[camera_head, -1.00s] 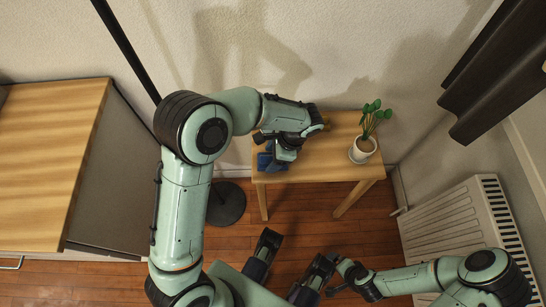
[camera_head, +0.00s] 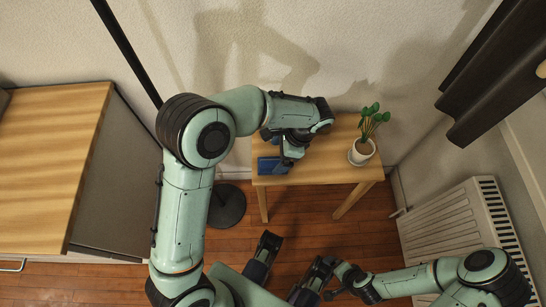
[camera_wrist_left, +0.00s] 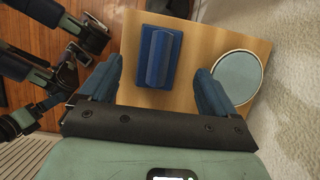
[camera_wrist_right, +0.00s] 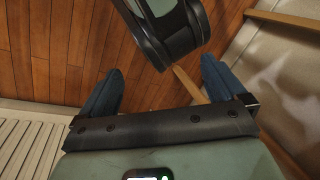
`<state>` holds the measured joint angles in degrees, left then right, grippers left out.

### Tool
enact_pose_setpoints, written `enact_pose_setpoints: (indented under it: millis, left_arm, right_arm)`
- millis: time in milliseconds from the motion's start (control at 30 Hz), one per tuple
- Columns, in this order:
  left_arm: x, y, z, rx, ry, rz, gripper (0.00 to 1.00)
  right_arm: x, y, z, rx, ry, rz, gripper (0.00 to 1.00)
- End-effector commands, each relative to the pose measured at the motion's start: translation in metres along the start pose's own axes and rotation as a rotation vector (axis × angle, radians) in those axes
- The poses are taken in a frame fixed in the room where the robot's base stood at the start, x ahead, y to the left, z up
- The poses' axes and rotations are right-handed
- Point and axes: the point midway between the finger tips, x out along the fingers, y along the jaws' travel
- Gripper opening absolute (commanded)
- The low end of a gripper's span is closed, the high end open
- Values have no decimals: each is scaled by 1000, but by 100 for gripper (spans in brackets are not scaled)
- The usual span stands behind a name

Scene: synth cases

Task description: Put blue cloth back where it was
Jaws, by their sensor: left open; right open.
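The blue cloth (camera_head: 272,166) lies near the left front of the small wooden table (camera_head: 318,160), partly behind my left gripper (camera_head: 284,158). In the left wrist view the cloth (camera_wrist_left: 158,57) lies on the tabletop as a flat dark blue piece with a raised ridge along its middle. My left gripper (camera_wrist_left: 155,80) is open and empty, with the cloth apart from both fingers. My right gripper (camera_wrist_right: 161,67) is open and empty over the floor, well away from the table.
A potted plant (camera_head: 362,150) stands at the table's right. A round, pale-rimmed grey-blue object (camera_wrist_left: 238,76) lies near the cloth. A wooden-topped cabinet (camera_head: 50,160) is at left, a black stand base (camera_head: 228,205) left of the table, and a radiator (camera_head: 455,225) at right.

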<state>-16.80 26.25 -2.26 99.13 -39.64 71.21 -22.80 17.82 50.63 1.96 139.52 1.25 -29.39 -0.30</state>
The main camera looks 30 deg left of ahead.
Motion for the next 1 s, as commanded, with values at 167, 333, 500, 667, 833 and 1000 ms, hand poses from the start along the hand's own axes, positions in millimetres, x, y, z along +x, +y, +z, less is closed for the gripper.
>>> enact_pose_setpoints:
  millis: [167,333,500,667,833,1000]
  left_arm:
    - [-42,0,0,1,4,-2,90]
    - [-64,0,0,0,1,-1,90]
    - [-72,0,0,2,0,1,90]
    - [-72,0,0,2,0,1,90]
    - [-72,0,0,1,0,1,90]
    - [-72,0,0,1,-1,1,90]
  right_arm:
    - [-13,-5,16,-4,-44,-3,98]
    - [-19,-6,25,-6,-72,-4,98]
    - [-20,-7,29,-7,-84,-4,98]
    - [-20,-7,29,-7,-85,-4,98]
    - [-20,-7,29,-7,-84,-4,98]
    - [-20,-7,29,-7,-83,-4,98]
